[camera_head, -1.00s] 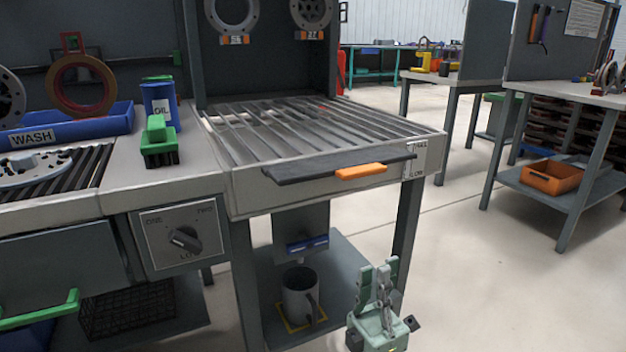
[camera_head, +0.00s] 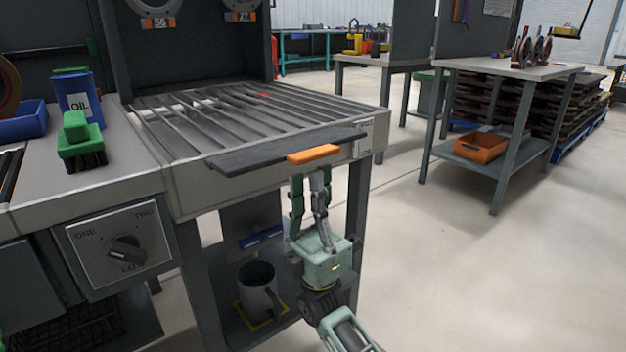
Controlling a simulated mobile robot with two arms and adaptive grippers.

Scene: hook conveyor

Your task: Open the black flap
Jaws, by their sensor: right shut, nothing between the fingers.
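The black flap (camera_head: 245,154) is a long flat dark panel along the front edge of the slatted table. An orange handle (camera_head: 313,154) sits on its front edge, right of the middle. My right gripper (camera_head: 310,184) is pale green and points up, just below the orange handle. Its fingers are shut with nothing between them. I cannot tell whether a fingertip touches the handle or flap. My left gripper is not in view.
The slatted table (camera_head: 190,195) has a mug (camera_head: 257,290) on its lower shelf. A green brush (camera_head: 80,145) and a blue oil can (camera_head: 78,98) stand to the left, above a dial panel (camera_head: 120,248).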

